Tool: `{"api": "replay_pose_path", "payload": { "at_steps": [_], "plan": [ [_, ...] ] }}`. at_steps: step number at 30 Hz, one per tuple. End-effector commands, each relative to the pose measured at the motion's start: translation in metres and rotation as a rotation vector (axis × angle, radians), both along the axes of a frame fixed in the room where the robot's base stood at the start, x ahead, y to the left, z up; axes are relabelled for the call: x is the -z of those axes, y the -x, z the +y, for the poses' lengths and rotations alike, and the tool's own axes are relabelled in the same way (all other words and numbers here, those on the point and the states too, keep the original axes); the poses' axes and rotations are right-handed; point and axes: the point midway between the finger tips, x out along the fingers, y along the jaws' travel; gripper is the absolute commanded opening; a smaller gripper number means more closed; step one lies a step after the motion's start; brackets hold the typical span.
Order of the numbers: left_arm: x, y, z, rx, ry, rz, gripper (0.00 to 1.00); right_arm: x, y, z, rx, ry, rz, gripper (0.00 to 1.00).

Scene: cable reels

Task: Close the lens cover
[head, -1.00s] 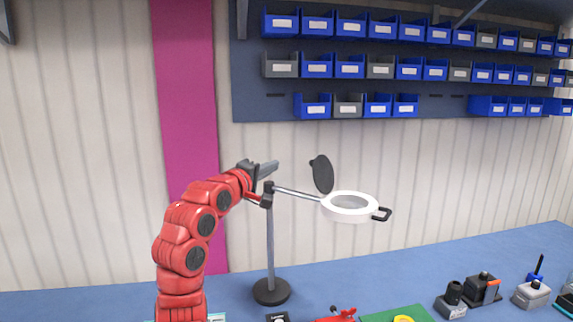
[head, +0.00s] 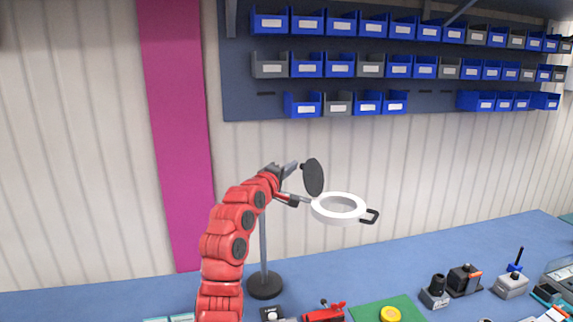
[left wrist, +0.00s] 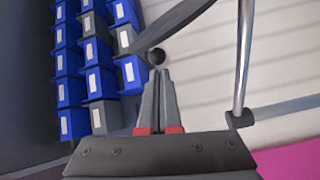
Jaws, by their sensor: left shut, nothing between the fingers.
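The magnifier lamp has a white ring head (head: 338,208) with a black handle at its right side. Its dark round lens cover (head: 314,177) stands up, open, at the ring's back left edge. My left gripper (head: 293,166) is just left of the cover, with its fingers shut and empty. In the left wrist view the shut fingertips (left wrist: 159,72) are just below a dark round knob (left wrist: 156,56) by the cover's dark edge (left wrist: 175,24). I cannot tell whether they touch. My right gripper is not in view.
The lamp's pole and round black base (head: 264,286) stand on the blue table (head: 340,275), behind my left arm. A green mat (head: 372,309) and small devices lie at the front and right. Blue bins (head: 308,65) hang on the wall panel above.

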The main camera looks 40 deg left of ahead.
Motion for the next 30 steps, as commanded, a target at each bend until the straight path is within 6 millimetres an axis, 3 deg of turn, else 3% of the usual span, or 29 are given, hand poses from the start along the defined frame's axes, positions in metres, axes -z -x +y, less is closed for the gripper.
{"api": "replay_pose_path", "payload": {
  "at_steps": [8,30],
  "plan": [
    [0.0,0.0,0.0,-0.001,-0.004,-0.001,0.0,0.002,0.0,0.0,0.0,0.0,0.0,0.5],
    [-0.007,0.0,-0.012,-0.001,-0.131,0.007,0.0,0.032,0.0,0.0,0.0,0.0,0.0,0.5]
  ]
}}
